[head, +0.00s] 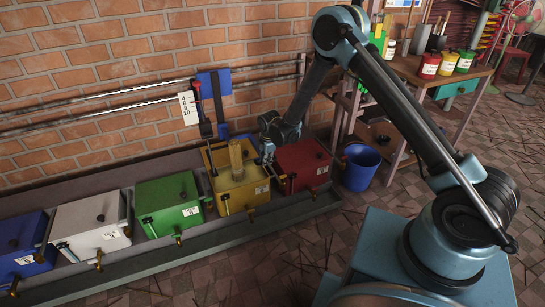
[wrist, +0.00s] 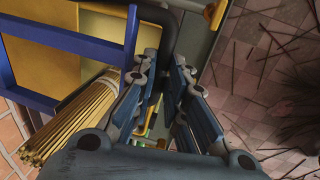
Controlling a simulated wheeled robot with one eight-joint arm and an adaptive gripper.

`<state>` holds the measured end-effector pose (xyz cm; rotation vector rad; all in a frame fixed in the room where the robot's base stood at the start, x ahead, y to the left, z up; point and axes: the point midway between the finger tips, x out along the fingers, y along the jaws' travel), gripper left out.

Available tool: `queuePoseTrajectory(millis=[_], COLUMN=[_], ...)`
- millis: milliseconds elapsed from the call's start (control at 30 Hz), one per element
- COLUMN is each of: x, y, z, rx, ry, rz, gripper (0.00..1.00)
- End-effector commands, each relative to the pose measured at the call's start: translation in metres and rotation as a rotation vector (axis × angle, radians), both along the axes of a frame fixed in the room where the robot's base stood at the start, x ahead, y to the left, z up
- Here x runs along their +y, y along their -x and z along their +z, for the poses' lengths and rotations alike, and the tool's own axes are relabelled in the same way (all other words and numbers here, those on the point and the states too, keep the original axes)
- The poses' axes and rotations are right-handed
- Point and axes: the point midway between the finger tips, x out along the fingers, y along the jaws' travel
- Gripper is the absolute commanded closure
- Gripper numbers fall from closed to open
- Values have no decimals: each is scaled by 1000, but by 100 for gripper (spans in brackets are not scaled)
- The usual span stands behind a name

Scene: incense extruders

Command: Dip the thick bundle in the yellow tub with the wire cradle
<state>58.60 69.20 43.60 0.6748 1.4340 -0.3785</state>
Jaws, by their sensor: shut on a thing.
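The yellow tub (head: 247,198) stands in the row of tubs, its inside showing. The thick bundle (head: 236,158) of tan sticks stands upright at the tub's opening; its lower end is hidden. In the wrist view the bundle (wrist: 72,128) lies left of my fingers, with a pale band at its far end. My gripper (head: 268,152) is at the tub's right rim, beside the bundle. In the wrist view my gripper (wrist: 168,88) has its fingers around a dark bent bar (wrist: 187,22), which looks like the wire cradle's handle.
A closed red tub (head: 303,165) stands right of the yellow one; a green tub (head: 167,204) stands left. A blue bracket (head: 222,102) and a numbered white plate (head: 188,108) are on the wall rails. A blue bucket (head: 360,167) stands on the floor.

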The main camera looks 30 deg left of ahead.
Motion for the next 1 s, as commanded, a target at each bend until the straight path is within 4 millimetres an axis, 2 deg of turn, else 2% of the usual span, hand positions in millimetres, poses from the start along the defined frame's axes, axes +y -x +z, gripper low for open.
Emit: queuePoseTrajectory(millis=[333,367,400,433,467,800,1000], x=[2,2,2,2,2,1,-1], y=[1,1,1,1,1,2,3], z=[-3,-3,-3,-3,-3,-1,14], rx=[-1,-1,-1,-1,-1,0,0], ry=[1,1,1,1,1,1,1], rz=[2,2,2,2,2,2,3], gripper=[100,85,76,69,67,67,67])
